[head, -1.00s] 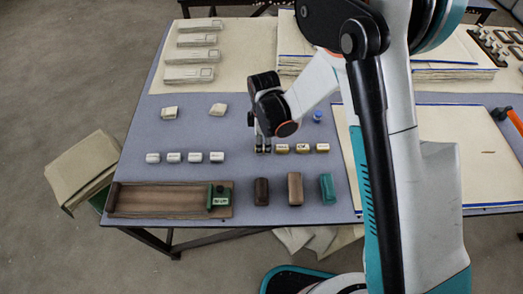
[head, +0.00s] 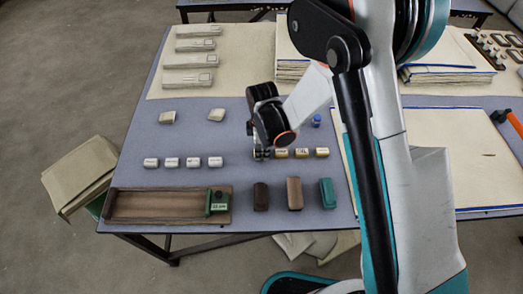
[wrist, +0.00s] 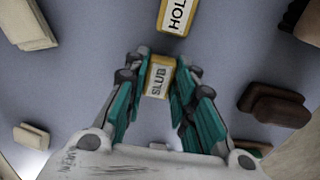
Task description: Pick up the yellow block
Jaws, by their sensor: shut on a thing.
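My gripper (wrist: 160,88) is shut on a small yellow block (wrist: 160,78) with a white top reading "SLUB". The teal-padded fingers touch its two sides in the wrist view. In the head view my gripper (head: 261,155) points down at the left end of a row of yellow blocks, and its wrist hides most of the held block. Whether the block is clear of the table I cannot tell. Another yellow block (wrist: 177,15), its label partly cut off, lies just beyond. More yellow blocks (head: 302,153) continue the row to the right.
White blocks (head: 172,162) form a row at left. Dark brown (head: 261,196), brown (head: 294,193) and teal (head: 327,193) blocks stand nearer the front edge, beside a wooden tray (head: 150,205). A blue item (head: 316,121) is behind. My arm covers the table's right part.

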